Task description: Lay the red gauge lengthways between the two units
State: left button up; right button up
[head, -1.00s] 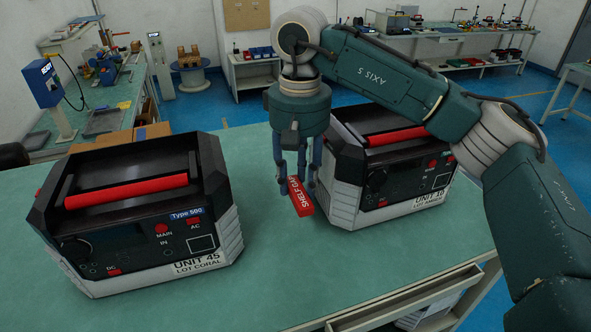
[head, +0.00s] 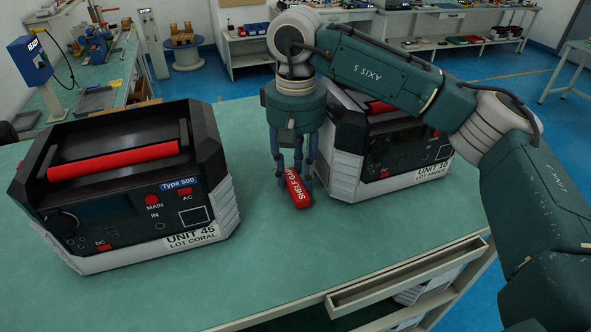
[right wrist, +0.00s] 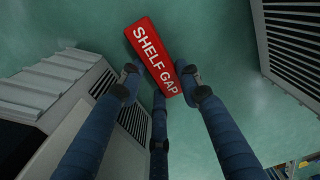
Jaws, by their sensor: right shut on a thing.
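The red gauge (head: 298,190), marked SHELF GAP, is in my right gripper (head: 293,175), which is shut on one end of it. The gauge also shows in the right wrist view (right wrist: 152,55), its free end pointing away from the fingers. It is low over the bench, between the two units and closer to the right one; I cannot tell if it touches the top. The left unit, UNIT 45 (head: 120,205), has a red handle. The right unit (head: 395,150) is similar, partly hidden by my right arm. My left gripper is not in view.
The green bench top (head: 260,255) is clear between the units and in front. An open drawer (head: 410,277) sticks out at the bench's front edge. In the right wrist view, vented unit sides flank the gauge at left and upper right.

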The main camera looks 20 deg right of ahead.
aim_at(296, 177)
jog(key=shift+f+b, duration=0.5)
jog(key=shift+f, duration=0.05)
jog(key=o, duration=1.3)
jog(key=shift+s, duration=0.1)
jog(key=shift+c, duration=0.2)
notch_tip(296, 177, up, 12)
